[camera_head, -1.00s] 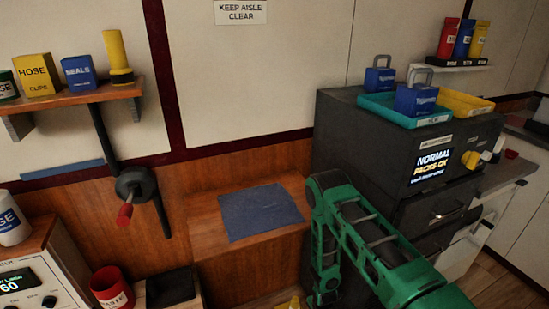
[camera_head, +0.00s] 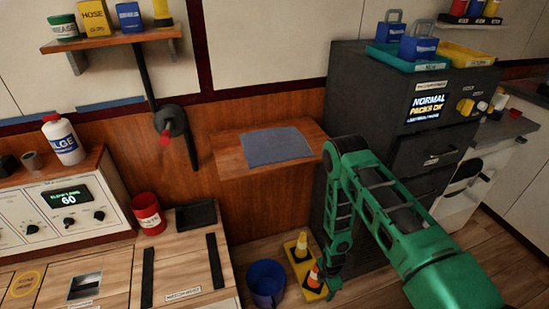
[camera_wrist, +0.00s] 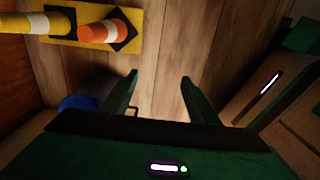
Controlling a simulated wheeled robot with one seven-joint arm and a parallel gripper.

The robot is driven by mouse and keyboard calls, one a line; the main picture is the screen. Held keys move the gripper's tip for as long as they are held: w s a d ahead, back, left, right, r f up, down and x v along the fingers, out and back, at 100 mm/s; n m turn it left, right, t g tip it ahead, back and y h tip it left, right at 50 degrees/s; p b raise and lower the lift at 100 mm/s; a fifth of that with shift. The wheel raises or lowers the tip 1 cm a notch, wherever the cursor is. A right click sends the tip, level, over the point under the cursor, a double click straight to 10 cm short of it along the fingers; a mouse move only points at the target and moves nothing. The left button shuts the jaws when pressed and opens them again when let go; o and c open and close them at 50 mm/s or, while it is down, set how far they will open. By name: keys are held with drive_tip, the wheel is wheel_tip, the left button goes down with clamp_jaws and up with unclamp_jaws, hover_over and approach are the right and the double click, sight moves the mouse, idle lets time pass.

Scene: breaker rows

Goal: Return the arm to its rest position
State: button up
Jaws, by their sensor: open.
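My green arm (camera_head: 385,205) reaches in from the lower right of the head view, bends at a raised elbow and hangs down in front of the dark cabinet. My gripper (camera_wrist: 158,80) shows in the wrist view with its two fingers apart and nothing between them. It points down at the wooden floor. In the head view my gripper (camera_head: 322,288) is low, beside the yellow board with cones (camera_head: 303,262), and its fingers are hard to make out there.
A dark cabinet (camera_head: 370,115) with a lit panel stands behind my arm. A wooden shelf with a blue mat (camera_head: 275,145) is left of my elbow. A blue bucket (camera_head: 266,283) stands on the floor left of the cones. A wooden bench (camera_head: 125,275) fills the lower left.

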drive_tip(key=w+d+r+m, duration=0.3)
drive_tip(key=w+d+r, duration=0.1)
drive_tip(key=r, duration=0.7)
drive_tip(key=w+d+r+m, duration=0.3)
drive_tip(key=w+r, duration=0.1)
drive_tip(key=r, duration=0.6)
drive_tip(key=s+d+r+m, duration=0.2)
drive_tip(key=d+r+m, duration=0.15)
drive_tip(key=r, duration=0.55)
drive_tip(key=s+d+r+m+h, duration=0.1)
drive_tip(key=s+d+r+m, duration=0.2)
drive_tip(key=r, duration=0.6)
drive_tip(key=s+d+r+m, duration=0.1)
drive_tip(key=d+r+m, duration=0.3)
drive_tip(key=r, duration=0.6)
drive_tip(key=s+r+m, duration=0.3)
drive_tip(key=s+r, duration=0.2)
drive_tip(key=s, duration=0.3)
drive_tip(key=s+d+r+m, duration=0.1)
drive_tip(key=s+r+m, duration=0.3)
drive_tip(key=s, duration=0.5)
drive_tip(key=s+d+r+m+y, duration=0.1)
drive_tip(key=s+r+m, duration=0.3)
drive_tip(key=s+r, duration=0.3)
drive_tip(key=shift+s+r, duration=0.35)
drive_tip(key=shift+s, duration=0.9)
drive_tip(key=shift+m, duration=0.25)
